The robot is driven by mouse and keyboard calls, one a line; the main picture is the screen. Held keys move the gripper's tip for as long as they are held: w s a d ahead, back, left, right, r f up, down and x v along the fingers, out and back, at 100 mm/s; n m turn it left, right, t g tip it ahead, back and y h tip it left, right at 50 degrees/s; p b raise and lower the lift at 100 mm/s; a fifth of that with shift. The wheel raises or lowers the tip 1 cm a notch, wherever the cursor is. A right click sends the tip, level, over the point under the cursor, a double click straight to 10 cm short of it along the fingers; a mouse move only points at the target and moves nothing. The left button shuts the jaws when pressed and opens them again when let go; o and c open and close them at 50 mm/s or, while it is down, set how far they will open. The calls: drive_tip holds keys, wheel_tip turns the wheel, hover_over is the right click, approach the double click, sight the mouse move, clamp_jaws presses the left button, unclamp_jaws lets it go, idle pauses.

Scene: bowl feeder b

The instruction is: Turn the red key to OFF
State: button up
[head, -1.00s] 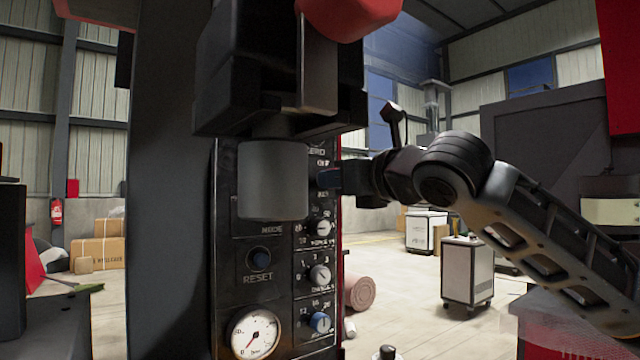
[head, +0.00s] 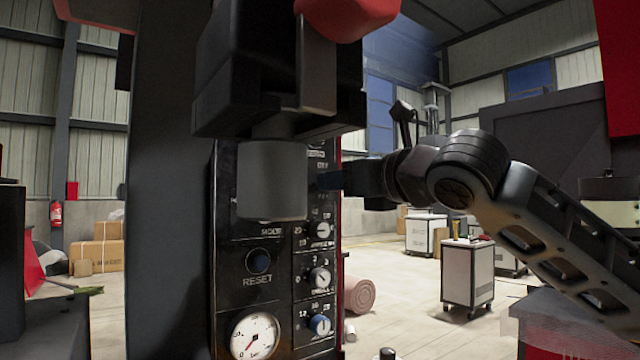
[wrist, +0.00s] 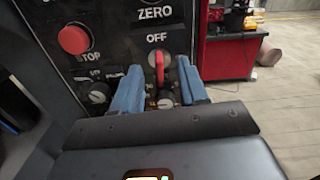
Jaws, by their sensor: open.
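The red key (wrist: 159,68) shows in the wrist view on the black control panel (wrist: 108,17), just below the white OFF label (wrist: 157,38). Its red grip looks roughly upright in the picture, with its top toward the label. My gripper (wrist: 160,84) is open, with one blue finger to the left of the key and one to the right. I cannot tell whether either finger touches it. The key is hidden there.
A red STOP button (wrist: 74,40) and a small knob (wrist: 97,93) are left of the fingers. Open floor lies to the right.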

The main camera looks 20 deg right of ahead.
drive_tip(key=shift+b+v, duration=0.3)
drive_tip(key=shift+v, duration=2.3)
